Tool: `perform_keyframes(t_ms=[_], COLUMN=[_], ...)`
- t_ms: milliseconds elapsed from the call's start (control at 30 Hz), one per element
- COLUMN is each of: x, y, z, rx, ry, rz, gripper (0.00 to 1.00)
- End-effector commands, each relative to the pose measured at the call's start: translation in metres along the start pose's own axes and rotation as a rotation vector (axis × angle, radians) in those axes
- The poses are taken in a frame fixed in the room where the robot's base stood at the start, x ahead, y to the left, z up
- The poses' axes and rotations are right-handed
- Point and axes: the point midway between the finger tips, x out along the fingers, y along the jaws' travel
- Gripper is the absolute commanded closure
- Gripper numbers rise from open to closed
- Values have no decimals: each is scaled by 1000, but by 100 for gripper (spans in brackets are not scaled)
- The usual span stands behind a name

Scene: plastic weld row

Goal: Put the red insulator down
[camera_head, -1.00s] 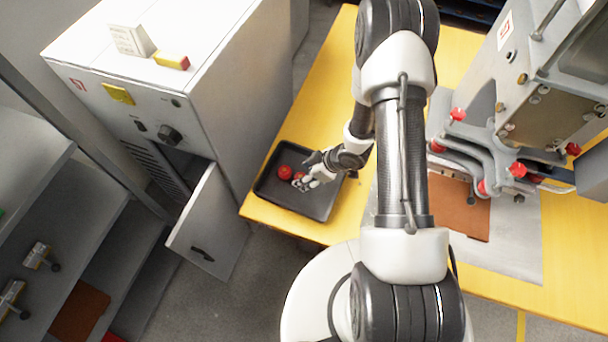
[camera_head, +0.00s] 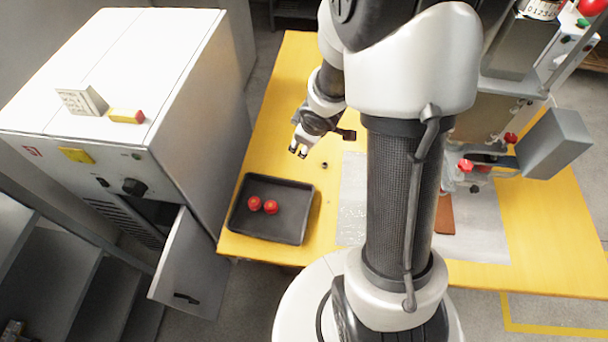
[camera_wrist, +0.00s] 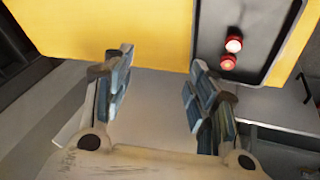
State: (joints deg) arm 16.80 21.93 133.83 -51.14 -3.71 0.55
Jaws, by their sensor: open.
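Two red insulators, one on the left (camera_head: 254,203) and one on the right (camera_head: 270,206), stand side by side in the black tray (camera_head: 290,225) on the yellow table. I cannot tell which of them the task names. They also show in the wrist view, one (camera_wrist: 234,44) above the other (camera_wrist: 228,62), inside the tray's dark floor (camera_wrist: 215,20). My gripper (camera_head: 298,150) is open and empty, above the table beyond the tray's far edge. In the wrist view its fingers (camera_wrist: 155,95) are spread wide with nothing between them.
A white cabinet (camera_head: 190,110) with an open door (camera_head: 185,270) stands left of the yellow table (camera_head: 275,105). A press with red knobs (camera_head: 466,165) stands on the right. A small dark piece (camera_head: 324,164) lies on the table near my gripper.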

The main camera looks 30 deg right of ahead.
Motion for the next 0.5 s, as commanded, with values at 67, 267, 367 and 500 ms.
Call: perform_keyframes(t_ms=[67,267,367,500], x=[-45,-147,-191,-242], y=[14,6,-16,-61], z=[-9,-6,1,13], rx=[65,277,383,508], ry=[-20,-60,-61,-48], rz=[77,162,151,81], gripper=[47,47,47,47])
